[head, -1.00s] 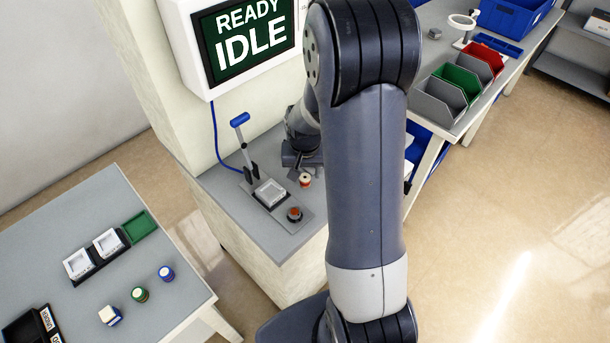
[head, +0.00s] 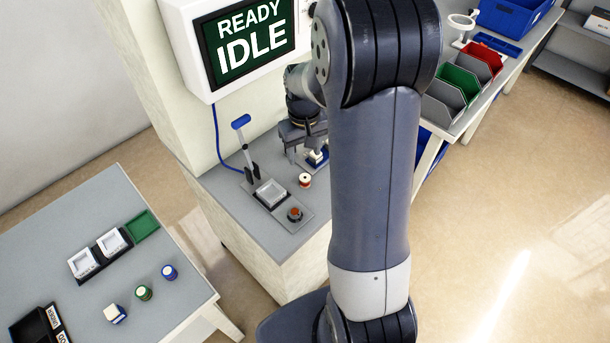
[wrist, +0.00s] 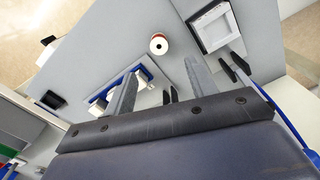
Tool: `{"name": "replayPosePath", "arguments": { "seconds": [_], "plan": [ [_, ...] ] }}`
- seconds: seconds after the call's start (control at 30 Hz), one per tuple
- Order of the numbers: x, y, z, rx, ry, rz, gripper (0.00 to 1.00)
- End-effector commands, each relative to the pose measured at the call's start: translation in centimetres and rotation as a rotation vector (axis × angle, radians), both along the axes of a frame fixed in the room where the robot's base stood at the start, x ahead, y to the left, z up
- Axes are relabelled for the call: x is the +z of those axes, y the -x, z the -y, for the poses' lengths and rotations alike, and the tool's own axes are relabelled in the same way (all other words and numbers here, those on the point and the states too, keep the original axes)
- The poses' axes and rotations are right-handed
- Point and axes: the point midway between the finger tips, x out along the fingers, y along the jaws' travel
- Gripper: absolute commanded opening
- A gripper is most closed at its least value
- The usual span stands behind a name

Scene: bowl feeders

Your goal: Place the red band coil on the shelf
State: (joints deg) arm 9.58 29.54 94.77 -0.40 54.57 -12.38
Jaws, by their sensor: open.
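The red band coil (head: 305,180), a small white-topped spool with a red band, stands upright on the grey counter (head: 243,219) under the display. In the wrist view the coil (wrist: 158,45) shows from above, just beyond the fingertips and apart from them. My gripper (head: 304,157) is open and empty, behind and above the coil in the head view. Its two spread fingers also show in the wrist view (wrist: 162,72). A grey shelf unit (head: 572,74) stands at the far right of the head view. My arm hides part of the counter.
A fixture with a blue-handled lever (head: 241,123), a white square nest (head: 270,193) and a red button (head: 295,214) lies beside the coil. A blue-and-white device (head: 317,156) is near my gripper. The left table (head: 185,297) holds several coils.

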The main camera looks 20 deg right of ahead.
Motion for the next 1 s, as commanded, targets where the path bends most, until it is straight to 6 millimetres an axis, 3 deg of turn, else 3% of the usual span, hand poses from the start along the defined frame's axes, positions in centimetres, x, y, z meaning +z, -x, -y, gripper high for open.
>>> {"name": "replayPosePath", "arguments": {
  "seconds": [0.17,0.4,0.67,1.0],
  "plan": [
    [-1.1,-0.2,0.1,0.077,-0.009,-0.022,0.54],
    [-4.8,-0.2,0.1,0.077,-0.009,-0.023,0.54],
    [-6.6,-0.2,0.1,0.076,-0.009,-0.022,0.54],
    [-10.7,-0.2,0.3,0.075,-0.009,-0.021,0.54]
  ]
}}
